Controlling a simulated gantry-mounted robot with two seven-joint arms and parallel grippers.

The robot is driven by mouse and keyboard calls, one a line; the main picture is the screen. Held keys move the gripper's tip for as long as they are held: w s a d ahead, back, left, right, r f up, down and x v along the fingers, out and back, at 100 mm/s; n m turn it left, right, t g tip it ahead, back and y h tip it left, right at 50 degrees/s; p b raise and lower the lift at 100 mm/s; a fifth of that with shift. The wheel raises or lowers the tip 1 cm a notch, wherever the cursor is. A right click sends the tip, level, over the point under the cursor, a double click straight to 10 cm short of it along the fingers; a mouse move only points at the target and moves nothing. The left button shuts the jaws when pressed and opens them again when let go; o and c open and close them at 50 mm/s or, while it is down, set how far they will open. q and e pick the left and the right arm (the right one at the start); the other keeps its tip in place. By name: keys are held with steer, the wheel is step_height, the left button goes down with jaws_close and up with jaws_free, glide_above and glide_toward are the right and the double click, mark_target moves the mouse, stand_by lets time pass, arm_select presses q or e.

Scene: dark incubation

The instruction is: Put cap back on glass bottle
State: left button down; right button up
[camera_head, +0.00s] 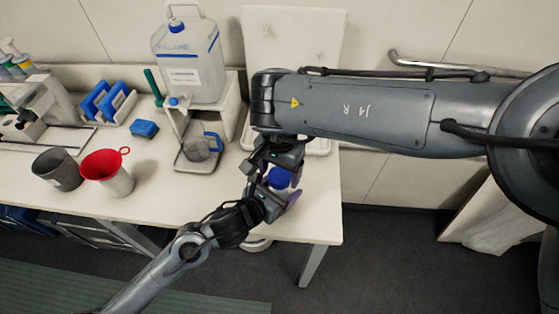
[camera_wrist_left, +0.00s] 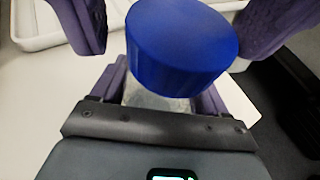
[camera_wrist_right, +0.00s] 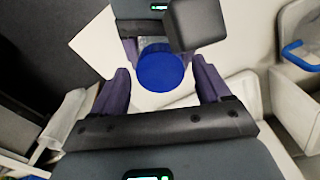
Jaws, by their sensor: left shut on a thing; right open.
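The blue cap (camera_head: 279,177) sits on top of the clear glass bottle (camera_wrist_left: 150,100); I cannot tell how tightly it is seated. The cap is large in the left wrist view (camera_wrist_left: 180,45) and shows between my right fingers in the right wrist view (camera_wrist_right: 162,70). My left gripper (camera_head: 277,199) is shut on the bottle below the cap, near the table's right end. My right gripper (camera_head: 276,168) is open, with its purple fingers on either side of the cap and gaps visible between them and it. Most of the bottle is hidden by the grippers.
A grey cup (camera_head: 57,170) and a white container with a red funnel (camera_head: 103,166) stand on the left of the white table (camera_head: 160,205). A jug (camera_head: 188,60) on a stand, with a handled beaker (camera_head: 197,148), is behind. A white tray (camera_head: 318,147) lies behind the grippers.

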steer(key=shift+f, duration=0.5)
steer(key=c, duration=1.1)
steer(key=m, duration=1.3)
steer(key=o, duration=1.2)
